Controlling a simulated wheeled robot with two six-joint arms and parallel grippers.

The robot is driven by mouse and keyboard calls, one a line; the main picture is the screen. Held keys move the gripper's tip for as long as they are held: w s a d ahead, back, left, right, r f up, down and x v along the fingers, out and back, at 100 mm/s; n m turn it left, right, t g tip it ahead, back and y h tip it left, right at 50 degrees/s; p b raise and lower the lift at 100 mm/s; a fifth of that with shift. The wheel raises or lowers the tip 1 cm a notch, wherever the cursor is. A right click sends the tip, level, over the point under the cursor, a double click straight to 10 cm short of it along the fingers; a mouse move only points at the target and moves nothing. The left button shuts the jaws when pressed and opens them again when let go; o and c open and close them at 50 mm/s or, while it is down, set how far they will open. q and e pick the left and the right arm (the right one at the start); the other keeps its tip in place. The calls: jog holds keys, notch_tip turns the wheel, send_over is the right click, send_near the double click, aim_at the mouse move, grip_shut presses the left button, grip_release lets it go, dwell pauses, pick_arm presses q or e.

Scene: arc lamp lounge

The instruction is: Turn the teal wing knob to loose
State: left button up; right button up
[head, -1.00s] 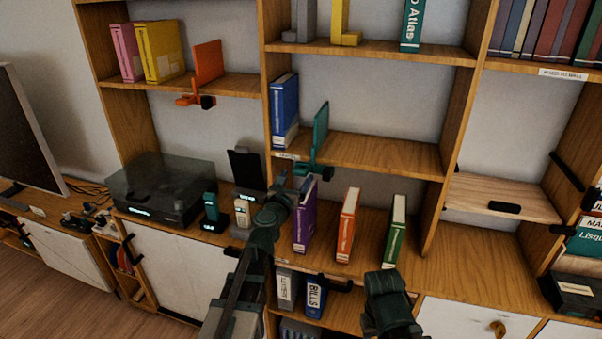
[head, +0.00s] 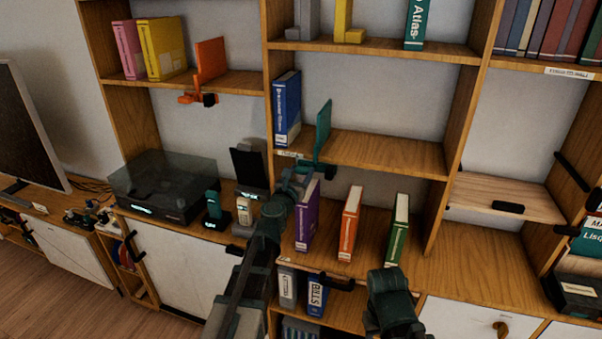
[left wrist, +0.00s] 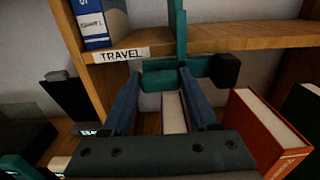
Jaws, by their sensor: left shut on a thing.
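A teal bookend (head: 322,130) stands on the edge of the middle shelf, with its clamp at the shelf front. The teal wing knob (left wrist: 163,79) shows in the left wrist view below the shelf edge, with a black block (left wrist: 224,70) at its right. My left gripper (head: 297,177) is at the clamp. In the left wrist view its blue fingers (left wrist: 162,80) are shut on the wing knob, one at each side. The fingertips partly hide the knob. My right gripper (head: 393,300) is low at centre right, away from the clamp, and its jaws cannot be made out.
A purple book (head: 307,218), an orange book (head: 349,222) and a green book (head: 398,228) stand below the clamp. A blue book (head: 287,108) stands left of the bookend, above a TRAVEL label (left wrist: 122,54). An orange bookend (head: 210,60) is at upper left. The middle shelf (head: 390,152) is bare at right.

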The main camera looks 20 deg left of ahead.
pick_arm(q)
jog(key=shift+m, duration=0.3)
jog(key=m, duration=0.3)
jog(key=shift+d+m, duration=0.1)
jog(key=shift+m, duration=0.2)
jog(key=m, duration=0.4)
jog(key=shift+f+m, duration=0.1)
jog(key=shift+m, duration=0.2)
jog(key=m, duration=0.4)
jog(key=shift+d+f, duration=0.1)
jog(key=shift+d, duration=0.05)
jog(key=shift+m, duration=2.5)
jog(key=shift+f, duration=0.1)
jog(key=o, duration=1.4)
jog(key=shift+s, duration=0.1)
